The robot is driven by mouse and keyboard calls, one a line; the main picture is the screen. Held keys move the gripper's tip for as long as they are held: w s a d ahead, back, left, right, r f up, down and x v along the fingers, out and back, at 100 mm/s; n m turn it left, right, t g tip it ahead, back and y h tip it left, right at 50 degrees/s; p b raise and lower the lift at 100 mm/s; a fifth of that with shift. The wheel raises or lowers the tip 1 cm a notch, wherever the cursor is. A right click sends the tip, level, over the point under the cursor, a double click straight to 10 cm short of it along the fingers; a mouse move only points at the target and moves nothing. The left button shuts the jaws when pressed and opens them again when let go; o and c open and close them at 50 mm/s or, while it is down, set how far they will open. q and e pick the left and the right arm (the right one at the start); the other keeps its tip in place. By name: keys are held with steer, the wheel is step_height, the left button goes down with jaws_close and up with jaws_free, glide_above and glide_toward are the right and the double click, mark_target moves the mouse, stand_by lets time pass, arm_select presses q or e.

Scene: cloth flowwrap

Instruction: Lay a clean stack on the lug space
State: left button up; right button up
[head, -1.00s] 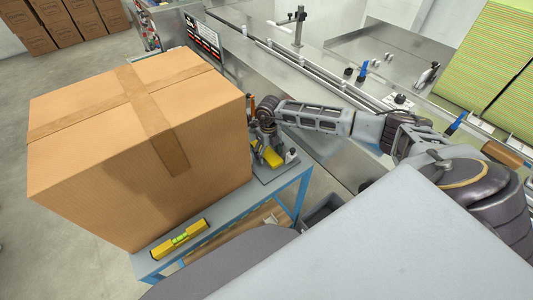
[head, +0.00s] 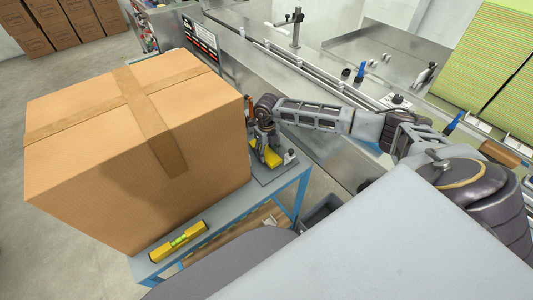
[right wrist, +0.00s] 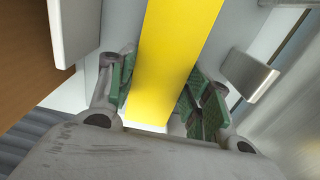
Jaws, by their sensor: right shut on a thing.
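My right gripper (head: 266,150) is beside the right face of the large cardboard box, low over the blue-framed bench. It is shut on a yellow object (right wrist: 172,50), which runs between its green finger pads in the right wrist view. The yellow object also shows at the gripper in the head view (head: 273,156). What it is cannot be told. Green striped stacks (head: 480,60) stand at the upper right, apart from the gripper. A conveyor (head: 290,62) with rails runs behind my right arm; its lug spaces cannot be made out clearly. My left gripper is not in view.
The large taped cardboard box (head: 90,150) covers most of the bench (head: 230,208). A yellow spirit level (head: 178,241) lies at the bench's front edge. A control panel (head: 199,40) stands behind the box. More cartons (head: 90,25) are stacked at the back left.

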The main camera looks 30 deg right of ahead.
mark_target(267, 152)
step_height(267, 152, up, 7)
steer(key=shift+r, duration=0.1)
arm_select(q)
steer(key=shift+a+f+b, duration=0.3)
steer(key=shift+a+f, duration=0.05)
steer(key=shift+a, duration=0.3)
arm_select(e)
steer(key=shift+r, duration=0.75)
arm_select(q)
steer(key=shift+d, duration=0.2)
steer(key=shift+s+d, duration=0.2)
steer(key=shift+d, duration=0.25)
arm_select(e)
steer(key=shift+s+f, duration=0.1)
